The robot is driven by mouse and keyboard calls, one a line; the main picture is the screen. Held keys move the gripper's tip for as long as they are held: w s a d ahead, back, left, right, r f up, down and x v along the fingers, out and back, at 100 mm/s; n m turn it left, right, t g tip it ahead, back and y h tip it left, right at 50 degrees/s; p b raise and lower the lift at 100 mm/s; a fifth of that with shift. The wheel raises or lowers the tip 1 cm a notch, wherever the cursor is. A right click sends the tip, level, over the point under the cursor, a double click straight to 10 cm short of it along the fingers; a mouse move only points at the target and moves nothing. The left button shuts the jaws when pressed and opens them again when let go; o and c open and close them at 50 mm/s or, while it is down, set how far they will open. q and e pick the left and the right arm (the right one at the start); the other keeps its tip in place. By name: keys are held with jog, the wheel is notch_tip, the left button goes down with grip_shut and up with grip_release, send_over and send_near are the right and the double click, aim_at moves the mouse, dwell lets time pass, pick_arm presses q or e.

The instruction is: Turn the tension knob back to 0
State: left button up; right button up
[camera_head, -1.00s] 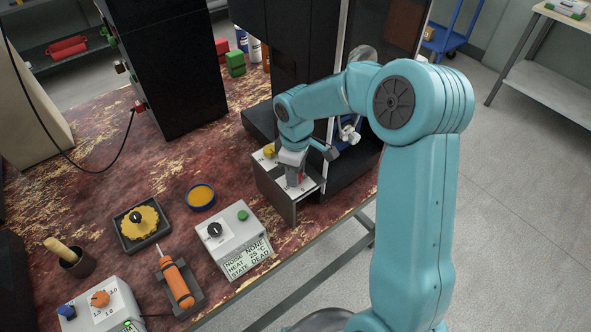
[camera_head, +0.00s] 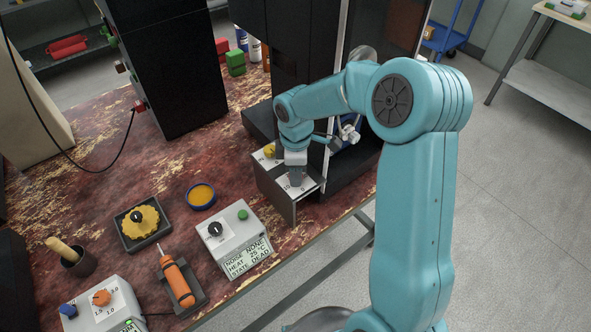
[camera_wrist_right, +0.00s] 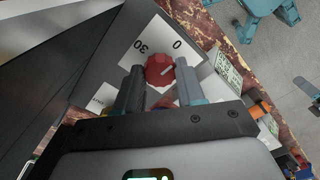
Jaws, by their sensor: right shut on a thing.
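The red tension knob (camera_wrist_right: 159,70) sits on a white dial plate (camera_wrist_right: 158,45) with the marks 30 and 0 in the right wrist view. Its pale pointer line aims to the right and slightly up in that view, not straight at the 0. My right gripper (camera_wrist_right: 160,84) is shut on the knob, one finger on each side. In the head view my right gripper (camera_head: 296,183) points down onto the top of the small grey and white box (camera_head: 280,201) at the table edge, and hides most of the knob. My left gripper is not in view.
A yellow knob (camera_head: 269,151) is on the same box, behind my gripper. Tall black machine housing stands close behind. A grey display box (camera_head: 236,238), an orange tool (camera_head: 178,283) and a blue-rimmed dish (camera_head: 201,196) lie to the left.

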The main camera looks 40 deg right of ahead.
jog(key=shift+d+r, duration=0.1)
jog(key=shift+r, duration=0.05)
jog(key=o, duration=1)
notch_tip(320, 180, up, 16)
jog(key=shift+r, duration=0.15)
jog(key=shift+s, duration=0.15)
